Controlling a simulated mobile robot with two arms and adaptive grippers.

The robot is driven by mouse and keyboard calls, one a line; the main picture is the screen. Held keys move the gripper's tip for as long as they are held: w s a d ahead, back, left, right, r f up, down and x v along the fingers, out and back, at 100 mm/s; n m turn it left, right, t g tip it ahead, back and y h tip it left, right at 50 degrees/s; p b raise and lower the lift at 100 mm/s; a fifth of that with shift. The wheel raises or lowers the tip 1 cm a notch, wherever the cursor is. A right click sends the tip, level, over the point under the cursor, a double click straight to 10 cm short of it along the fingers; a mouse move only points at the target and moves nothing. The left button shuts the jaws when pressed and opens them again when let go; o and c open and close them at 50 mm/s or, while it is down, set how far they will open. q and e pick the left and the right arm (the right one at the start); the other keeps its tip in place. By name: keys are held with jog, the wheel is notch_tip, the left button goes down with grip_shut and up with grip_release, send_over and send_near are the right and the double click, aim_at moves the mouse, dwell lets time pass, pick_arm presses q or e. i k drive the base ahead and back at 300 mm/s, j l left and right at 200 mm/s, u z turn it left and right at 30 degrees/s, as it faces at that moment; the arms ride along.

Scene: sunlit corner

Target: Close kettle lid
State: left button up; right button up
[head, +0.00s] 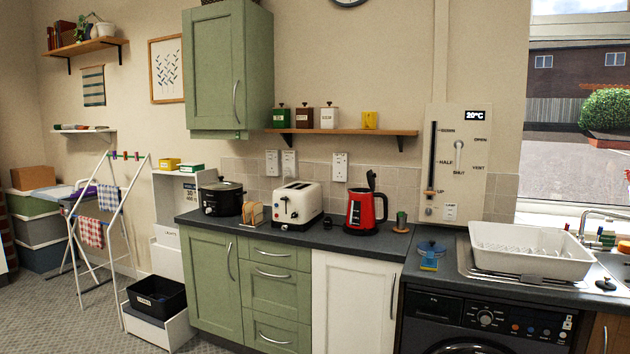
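A red and black kettle (362,211) stands upright on the dark worktop, right of the toaster, in the head view. Its black lid (371,181) stands raised, tilted up above the kettle's top. The handle side faces right. Neither of my grippers shows in the head view, and nothing touches the kettle.
A cream toaster (297,206) and a black slow cooker (221,197) stand left of the kettle. A small cup (401,222) is close on its right. A white dish rack (530,251) sits further right. A wooden shelf (342,132) hangs above.

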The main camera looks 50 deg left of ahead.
aim_at(370, 176)
jog(key=u, duration=1.4)
jog(key=i+l+u, duration=0.1)
jog(key=i, duration=0.2)
